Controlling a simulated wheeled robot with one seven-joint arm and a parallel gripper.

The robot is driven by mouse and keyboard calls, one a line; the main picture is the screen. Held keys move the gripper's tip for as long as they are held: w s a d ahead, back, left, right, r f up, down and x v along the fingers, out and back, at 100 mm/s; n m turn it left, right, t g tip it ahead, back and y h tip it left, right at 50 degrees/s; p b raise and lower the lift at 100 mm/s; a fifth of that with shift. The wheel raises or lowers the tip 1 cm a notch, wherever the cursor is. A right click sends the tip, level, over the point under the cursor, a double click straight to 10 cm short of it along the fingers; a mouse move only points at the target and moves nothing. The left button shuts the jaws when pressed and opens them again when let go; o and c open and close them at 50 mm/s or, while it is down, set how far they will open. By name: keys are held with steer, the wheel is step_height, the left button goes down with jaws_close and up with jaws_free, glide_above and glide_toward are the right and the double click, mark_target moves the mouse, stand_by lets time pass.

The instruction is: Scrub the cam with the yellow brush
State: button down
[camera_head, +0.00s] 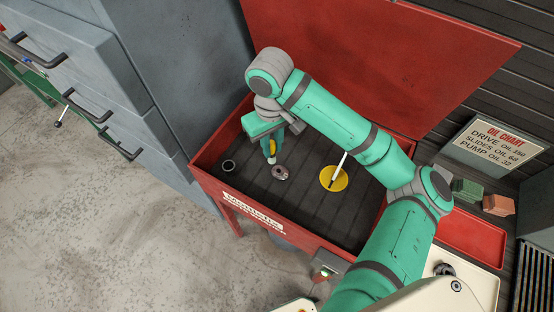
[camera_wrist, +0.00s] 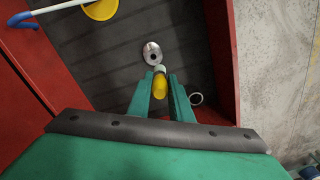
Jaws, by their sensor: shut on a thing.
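My gripper (camera_head: 269,141) is shut on the yellow brush (camera_head: 272,147), which hangs with its pale bristle end pointing down. The wrist view shows the brush (camera_wrist: 160,86) between the two green fingers of my gripper (camera_wrist: 161,92). The cam (camera_head: 280,173), a small grey metal disc with a dark hole, lies on the dark slatted floor of the red washer basin, just right of the brush tip in the head view. In the wrist view the cam (camera_wrist: 152,53) lies just beyond the brush tip. I cannot tell whether they touch; they look slightly apart.
A yellow dish (camera_head: 327,180) with a white-handled tool in it stands right of the cam. A small dark ring (camera_head: 228,165) lies to the left. The red basin wall (camera_head: 205,184) borders the floor, and a raised red lid (camera_head: 370,60) stands behind.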

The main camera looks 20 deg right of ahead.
steer(key=shift+s+r+t, duration=0.25)
steer(key=shift+r+t, duration=0.15)
steer(key=shift+r, duration=0.25)
steer(key=shift+s+a+r+t+h, duration=0.2)
steer(key=shift+s+r+t+h, duration=0.2)
steer(key=shift+s+r+t, duration=0.25)
steer(key=shift+a+f, duration=0.1)
steer(key=shift+f, duration=0.2)
step_height(320, 180, down, 8)
steer(key=shift+f, duration=0.45)
stand_by(0.8)
